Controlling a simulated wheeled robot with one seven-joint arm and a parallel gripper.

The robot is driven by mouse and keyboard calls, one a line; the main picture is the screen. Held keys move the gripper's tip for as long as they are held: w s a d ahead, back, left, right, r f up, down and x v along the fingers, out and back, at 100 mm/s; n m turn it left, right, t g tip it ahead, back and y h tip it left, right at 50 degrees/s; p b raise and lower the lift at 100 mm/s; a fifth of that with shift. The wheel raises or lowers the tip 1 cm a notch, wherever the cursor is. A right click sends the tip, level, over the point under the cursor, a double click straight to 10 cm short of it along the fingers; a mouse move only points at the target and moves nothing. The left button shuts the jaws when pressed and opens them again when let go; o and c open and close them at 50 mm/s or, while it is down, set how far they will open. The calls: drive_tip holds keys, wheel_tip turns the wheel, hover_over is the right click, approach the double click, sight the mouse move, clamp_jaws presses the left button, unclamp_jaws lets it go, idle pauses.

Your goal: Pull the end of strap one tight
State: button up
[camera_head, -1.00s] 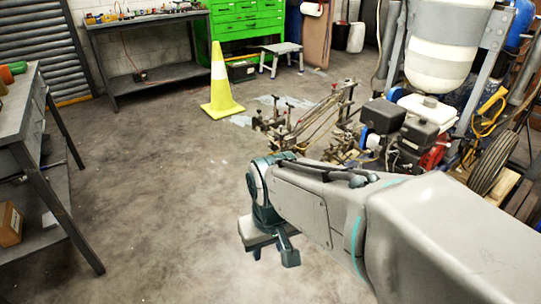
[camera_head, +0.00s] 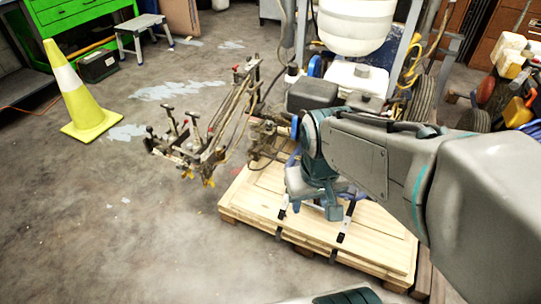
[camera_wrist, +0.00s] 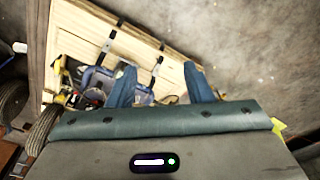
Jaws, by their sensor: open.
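Two dark straps run over the near side of a wooden pallet load. One is the left strap (camera_head: 279,232) and the other the right strap (camera_head: 339,243); each has a shiny metal piece on top. I cannot tell which is strap one. In the wrist view both straps show, one (camera_wrist: 108,40) and the other (camera_wrist: 155,72), ahead of the fingers. My gripper (camera_head: 318,205) hangs above the pallet by the straps. In the wrist view its two blue fingers (camera_wrist: 160,75) are spread, with nothing held between them. Loose strap ends are too small to make out.
The pallet (camera_head: 390,250) stands on the concrete floor beside the line striper, whose white tank (camera_head: 357,22) rises behind my arm. The striper's metal frame with clamps (camera_head: 215,140) juts left. A yellow cone (camera_head: 82,105) stands farther left. The floor at front left is clear.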

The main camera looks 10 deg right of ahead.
drive_tip(key=w+d+f+n+h+b, duration=0.3)
drive_tip(key=w+f+n+h+b, duration=0.3)
drive_tip(key=f, duration=0.6)
drive_tip(key=w+d+f+n+h+b, duration=0.35)
drive_tip(key=w+f+n, duration=0.35)
drive_tip(key=f, duration=0.5)
drive_tip(key=n+t+y+b, duration=0.3)
drive_tip(key=n+t+b, duration=0.75)
drive_tip(key=n, duration=0.55)
approach(281, 217)
drive_tip(key=shift+g+h, duration=0.25)
drive_tip(key=shift+g, duration=0.7)
drive_tip(key=x, duration=0.3)
drive_tip(key=w+r+b+x, duration=0.1)
drive_tip(key=x, duration=0.4)
drive_tip(key=shift+w+a, duration=0.15)
drive_tip(key=shift+w, duration=0.3)
drive_tip(key=shift+s, duration=0.1)
drive_tip(key=shift+c, duration=0.3)
clamp_jaws()
drive_tip(key=shift+f, duration=0.1)
